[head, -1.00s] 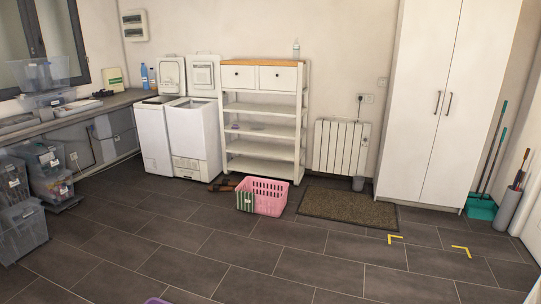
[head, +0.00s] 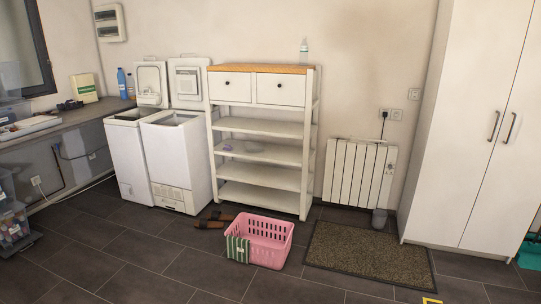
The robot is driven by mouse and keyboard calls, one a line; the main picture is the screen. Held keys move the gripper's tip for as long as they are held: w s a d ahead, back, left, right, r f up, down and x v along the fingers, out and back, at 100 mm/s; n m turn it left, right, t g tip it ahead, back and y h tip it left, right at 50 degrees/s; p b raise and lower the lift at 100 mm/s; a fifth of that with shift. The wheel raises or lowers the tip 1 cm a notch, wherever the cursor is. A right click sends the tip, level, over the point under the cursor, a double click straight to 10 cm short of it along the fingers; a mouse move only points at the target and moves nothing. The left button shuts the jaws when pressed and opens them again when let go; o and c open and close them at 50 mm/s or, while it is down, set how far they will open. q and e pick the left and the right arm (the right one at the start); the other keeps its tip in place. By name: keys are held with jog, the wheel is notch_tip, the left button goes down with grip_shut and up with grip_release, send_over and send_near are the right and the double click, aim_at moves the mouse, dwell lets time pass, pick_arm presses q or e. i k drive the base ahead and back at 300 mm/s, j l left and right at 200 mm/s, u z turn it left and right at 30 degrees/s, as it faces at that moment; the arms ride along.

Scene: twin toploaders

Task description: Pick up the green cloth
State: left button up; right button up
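A green and white striped cloth (head: 238,248) hangs over the left front side of a pink laundry basket (head: 270,241). The basket stands on the dark tiled floor in front of the white shelf. Neither of my grippers shows in the head view.
Two open toploaders (head: 178,160) stand left of the white shelf unit (head: 262,171). Brown slippers (head: 214,219) lie behind the basket. A doormat (head: 369,254) lies to its right, before a radiator (head: 358,171). A tall white cabinet (head: 470,130) stands at right. The floor in front is clear.

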aim_at(238, 249)
jog(key=i, duration=2)
